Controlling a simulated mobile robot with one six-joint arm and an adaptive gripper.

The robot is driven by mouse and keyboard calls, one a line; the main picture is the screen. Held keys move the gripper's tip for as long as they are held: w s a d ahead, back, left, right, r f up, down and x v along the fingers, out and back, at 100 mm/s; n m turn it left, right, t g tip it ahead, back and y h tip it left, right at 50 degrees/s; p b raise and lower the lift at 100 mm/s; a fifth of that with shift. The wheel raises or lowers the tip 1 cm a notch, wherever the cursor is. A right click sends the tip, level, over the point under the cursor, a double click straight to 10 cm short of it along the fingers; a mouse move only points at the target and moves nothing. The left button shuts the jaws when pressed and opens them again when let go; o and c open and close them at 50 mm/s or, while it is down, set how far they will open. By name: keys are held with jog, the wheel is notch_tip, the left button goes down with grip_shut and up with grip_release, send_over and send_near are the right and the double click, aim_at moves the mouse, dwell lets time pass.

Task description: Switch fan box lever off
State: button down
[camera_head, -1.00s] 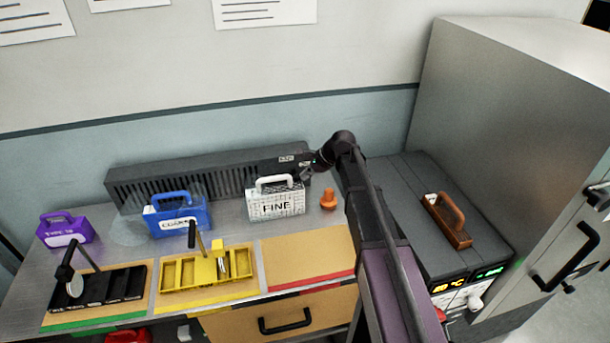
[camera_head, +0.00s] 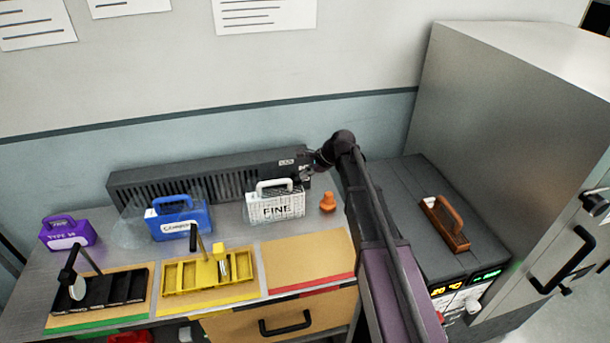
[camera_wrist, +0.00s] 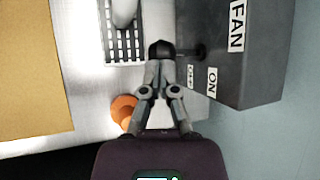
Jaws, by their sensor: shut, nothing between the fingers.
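The fan box (camera_head: 205,178) is a long dark grey box with a slatted front, standing along the wall at the back of the bench. In the wrist view its end (camera_wrist: 255,75) carries a FAN label and smaller ON and OFF labels. The dark lever (camera_wrist: 198,53) sticks out of the box near the OFF label. My gripper (camera_wrist: 160,52) is shut and empty, with its dark tip beside the lever; I cannot tell whether they touch. In the head view my gripper (camera_head: 310,168) is at the right end of the box, and the lever is too small to make out.
A white FINE carrier (camera_head: 276,205) and an orange object (camera_head: 328,203) stand just in front of the box's right end. Blue (camera_head: 180,220) and purple (camera_head: 68,233) carriers are farther left. A dark grey unit (camera_head: 415,215) with a brown-handled block (camera_head: 444,223) lies right of my arm.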

jog(key=shift+r, duration=0.15)
jog(key=shift+p+v, duration=0.75)
jog(key=p+v, duration=0.9)
jog(key=v, duration=0.3)
jog(key=shift+s+d, duration=0.3)
jog(key=shift+s, duration=0.1)
jog(key=s+a+r+t+h+p, duration=0.1)
jog(key=s+a+t+h+p, duration=0.1)
jog(key=a+h+p, duration=0.2)
jog(key=shift+a+r+m, duration=0.2)
jog(key=shift+a+m, duration=0.2)
jog(key=shift+a, duration=0.65)
jog(key=shift+f, duration=0.1)
jog(key=b+x, duration=1.2)
jog(key=x, duration=0.1)
jog(key=shift+w+a+f+b, duration=0.2)
jog(key=shift+f+b, duration=0.1)
